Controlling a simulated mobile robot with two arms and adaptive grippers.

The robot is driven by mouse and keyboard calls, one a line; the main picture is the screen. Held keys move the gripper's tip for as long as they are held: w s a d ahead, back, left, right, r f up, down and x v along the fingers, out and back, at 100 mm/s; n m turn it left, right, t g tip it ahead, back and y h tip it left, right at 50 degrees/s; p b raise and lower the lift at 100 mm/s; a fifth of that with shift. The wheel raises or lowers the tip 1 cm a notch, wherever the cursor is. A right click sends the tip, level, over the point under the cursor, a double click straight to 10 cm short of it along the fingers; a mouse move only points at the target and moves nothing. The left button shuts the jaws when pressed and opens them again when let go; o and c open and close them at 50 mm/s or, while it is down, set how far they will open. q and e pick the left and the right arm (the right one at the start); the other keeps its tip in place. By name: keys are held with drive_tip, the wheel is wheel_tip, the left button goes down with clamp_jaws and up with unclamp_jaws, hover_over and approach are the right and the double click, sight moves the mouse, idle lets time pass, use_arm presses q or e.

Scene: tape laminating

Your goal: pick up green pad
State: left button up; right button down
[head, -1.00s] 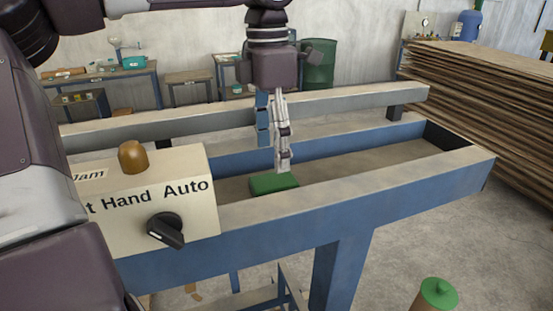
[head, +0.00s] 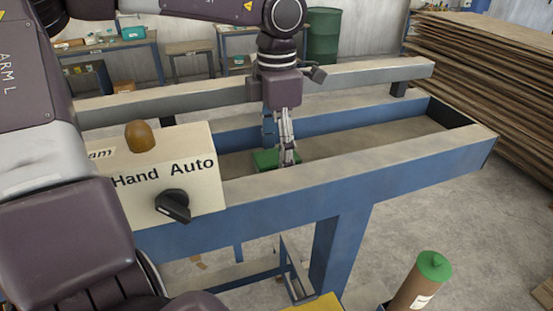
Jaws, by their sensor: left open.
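The green pad (head: 265,160) lies flat inside the trough of the blue metal frame, close behind its front rail. My left gripper (head: 287,156) comes down over it from above, fingers pointing down. Its fingertips are at the pad's right part and hide some of it. The gripper is open; I cannot tell whether the fingers touch the pad. My right gripper is not in the head view.
The blue frame (head: 340,195) has a raised front rail. A control box (head: 190,150) with a black knob and an orange lamp stands left of the pad. A green-capped cylinder (head: 420,280) is at the lower right. Stacked boards (head: 500,75) stand at the back right.

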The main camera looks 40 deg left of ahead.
sight(276, 156)
use_arm(q)
drive_tip(key=c, duration=1.2)
wheel_tip(276, 156, up, 20)
drive_tip(key=shift+r+b, duration=0.1)
drive_tip(key=shift+b, duration=0.35)
drive_tip(key=o, duration=0.5)
drive_tip(key=shift+c, duration=0.2)
drive_tip(key=c, duration=0.4)
